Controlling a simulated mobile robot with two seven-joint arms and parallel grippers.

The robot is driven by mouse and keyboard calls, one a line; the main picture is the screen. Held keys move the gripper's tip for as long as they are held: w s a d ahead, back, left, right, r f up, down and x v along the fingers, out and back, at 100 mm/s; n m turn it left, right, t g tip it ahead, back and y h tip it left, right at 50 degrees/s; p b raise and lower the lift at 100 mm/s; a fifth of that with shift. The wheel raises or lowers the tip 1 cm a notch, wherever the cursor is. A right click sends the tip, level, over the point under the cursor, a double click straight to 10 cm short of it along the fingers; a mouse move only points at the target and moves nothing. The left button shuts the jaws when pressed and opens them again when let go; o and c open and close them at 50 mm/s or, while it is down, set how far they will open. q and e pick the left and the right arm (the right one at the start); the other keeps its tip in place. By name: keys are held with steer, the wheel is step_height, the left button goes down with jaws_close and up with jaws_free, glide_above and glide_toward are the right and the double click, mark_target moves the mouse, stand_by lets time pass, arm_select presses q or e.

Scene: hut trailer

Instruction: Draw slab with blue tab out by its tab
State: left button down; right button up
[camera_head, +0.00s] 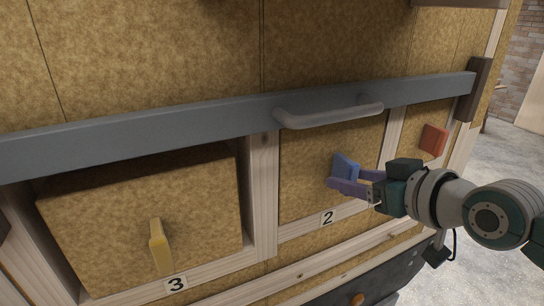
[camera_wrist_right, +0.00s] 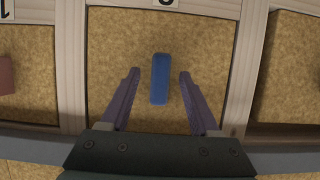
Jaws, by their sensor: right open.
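The slab with the blue tab (camera_head: 305,178) sits in the middle opening, above the label 2, its tan face set within the wooden frame. Its blue tab (camera_head: 345,166) stands out from the face; in the right wrist view the blue tab (camera_wrist_right: 160,78) is upright between my fingers. My right gripper (camera_head: 352,185) is open at the tab. In the right wrist view, its purple fingers (camera_wrist_right: 158,88) lie on both sides of the tab with a gap on each side. My left gripper is not in view.
A grey bar (camera_head: 200,124) with a handle (camera_head: 330,115) crosses above the openings. A slab with a yellow tab (camera_head: 160,247) stands at left, label 3. A red tab (camera_head: 433,139) is at right. Open floor shows at far right.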

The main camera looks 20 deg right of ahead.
steer(key=shift+x, duration=1.05)
jaws_close()
